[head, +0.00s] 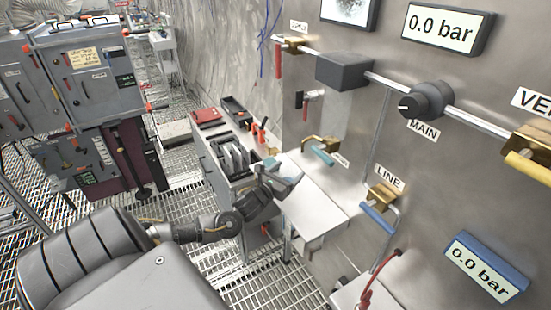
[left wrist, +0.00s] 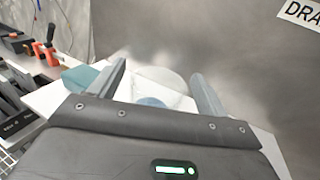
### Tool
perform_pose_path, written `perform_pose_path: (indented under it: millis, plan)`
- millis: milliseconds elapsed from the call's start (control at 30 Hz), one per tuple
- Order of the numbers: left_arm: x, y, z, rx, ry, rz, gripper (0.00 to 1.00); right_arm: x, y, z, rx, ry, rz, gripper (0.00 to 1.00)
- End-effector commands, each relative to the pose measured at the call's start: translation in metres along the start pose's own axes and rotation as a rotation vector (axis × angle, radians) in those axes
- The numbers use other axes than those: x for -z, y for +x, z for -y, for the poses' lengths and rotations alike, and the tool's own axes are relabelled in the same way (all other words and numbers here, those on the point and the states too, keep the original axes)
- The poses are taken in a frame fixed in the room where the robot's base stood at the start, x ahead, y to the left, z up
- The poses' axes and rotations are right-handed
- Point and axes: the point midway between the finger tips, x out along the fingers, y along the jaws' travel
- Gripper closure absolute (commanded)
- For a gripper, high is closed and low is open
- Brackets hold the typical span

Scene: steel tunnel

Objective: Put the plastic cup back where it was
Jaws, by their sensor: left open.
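A pale, see-through round thing, which looks like the plastic cup (left wrist: 168,82), is between the fingers of my left gripper (left wrist: 160,72) in the left wrist view. A bluish round patch shows at its near side. The fingers are apart, with gaps on both sides of the cup. In the head view my left gripper (head: 284,177) is over the far end of a white shelf (head: 312,212), close to the steel panel; the cup is hard to make out there. My right gripper is not in view.
A teal object (left wrist: 82,78) lies just left of the left finger. Beyond it is a rack of dark slots (head: 233,157) with red-handled tools (head: 262,130). The steel panel (head: 345,150), with valves and pipes, stands close on the right. The near shelf part is clear.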

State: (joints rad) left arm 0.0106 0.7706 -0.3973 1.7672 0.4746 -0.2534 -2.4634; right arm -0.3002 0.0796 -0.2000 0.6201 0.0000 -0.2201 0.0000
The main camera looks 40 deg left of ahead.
Motion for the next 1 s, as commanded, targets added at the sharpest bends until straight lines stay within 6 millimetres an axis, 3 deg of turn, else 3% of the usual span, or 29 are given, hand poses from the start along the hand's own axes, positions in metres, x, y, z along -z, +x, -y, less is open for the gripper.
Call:
perform_pose_path:
  millis: [200,433,600,1000]
  plan:
    - [0.004,-0.050,0.000,0.003,0.000,-0.003,0.24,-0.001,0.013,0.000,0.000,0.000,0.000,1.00]
    - [0.002,-0.086,0.000,0.001,-0.001,-0.001,0.24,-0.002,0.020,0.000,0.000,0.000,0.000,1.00]
    - [0.000,-0.096,0.000,0.000,-0.001,0.000,0.24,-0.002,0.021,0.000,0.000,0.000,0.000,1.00]
    - [0.000,-0.097,0.000,0.000,-0.001,0.001,0.24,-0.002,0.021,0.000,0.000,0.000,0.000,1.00]
